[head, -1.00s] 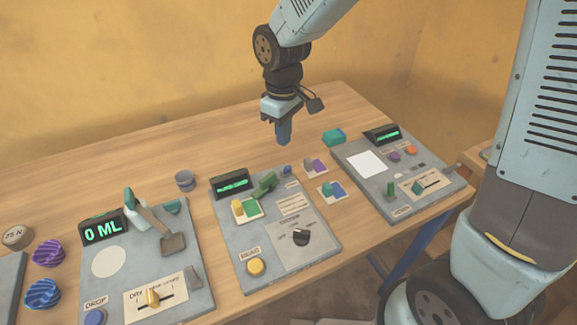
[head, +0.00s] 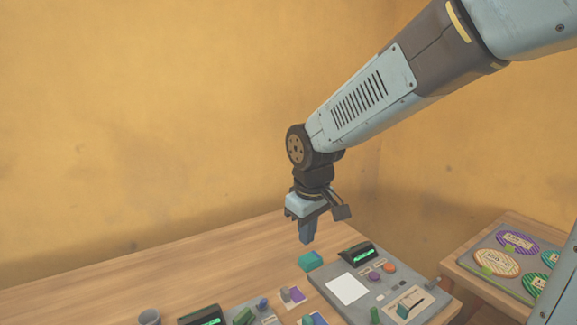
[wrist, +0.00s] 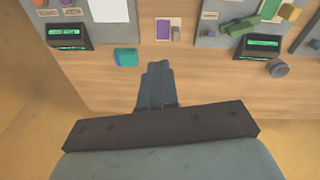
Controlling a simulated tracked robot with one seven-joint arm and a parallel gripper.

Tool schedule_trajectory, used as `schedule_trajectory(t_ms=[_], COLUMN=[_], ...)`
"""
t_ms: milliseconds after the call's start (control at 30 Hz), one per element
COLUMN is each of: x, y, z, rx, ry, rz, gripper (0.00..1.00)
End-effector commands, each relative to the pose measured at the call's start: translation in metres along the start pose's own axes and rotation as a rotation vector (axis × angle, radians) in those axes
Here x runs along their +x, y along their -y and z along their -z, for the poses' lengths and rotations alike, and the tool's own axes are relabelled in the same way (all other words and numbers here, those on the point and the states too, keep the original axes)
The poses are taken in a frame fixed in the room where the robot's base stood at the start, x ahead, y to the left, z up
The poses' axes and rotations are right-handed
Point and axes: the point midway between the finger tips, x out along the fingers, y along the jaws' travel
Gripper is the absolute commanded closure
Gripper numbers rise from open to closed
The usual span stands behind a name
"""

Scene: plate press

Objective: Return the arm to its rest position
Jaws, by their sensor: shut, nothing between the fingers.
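My gripper (head: 307,236) hangs from my arm above the back part of the wooden table, fingers pointing down. Its fingers are shut with nothing between them, and the wrist view also shows the closed fingers (wrist: 158,72). A teal block (head: 311,261) lies on the table below and close to the fingertips in the head view. In the wrist view the teal block (wrist: 126,57) is left of the fingers, apart from them.
A grey panel (head: 330,290) with a green display and a white square stands at the right. Another panel with a display (head: 201,318) and a grey cup (head: 149,317) are at the bottom edge. A side table at right holds a tray (head: 487,250) of striped discs.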

Motion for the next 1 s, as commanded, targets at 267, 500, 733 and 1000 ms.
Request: schedule_trajectory(t_ms=[267,500,733,1000], x=[-0.054,-0.089,-0.113,-0.122], y=[-0.046,-0.067,-0.074,-0.072], z=[-0.062,-0.121,-0.174,-0.203], rx=[0.245,0.449,0.625,0.727], ry=[-0.098,-0.182,-0.263,-0.312], rz=[-0.062,-0.107,-0.144,-0.163], gripper=[1.0,1.0,1.0,1.0])
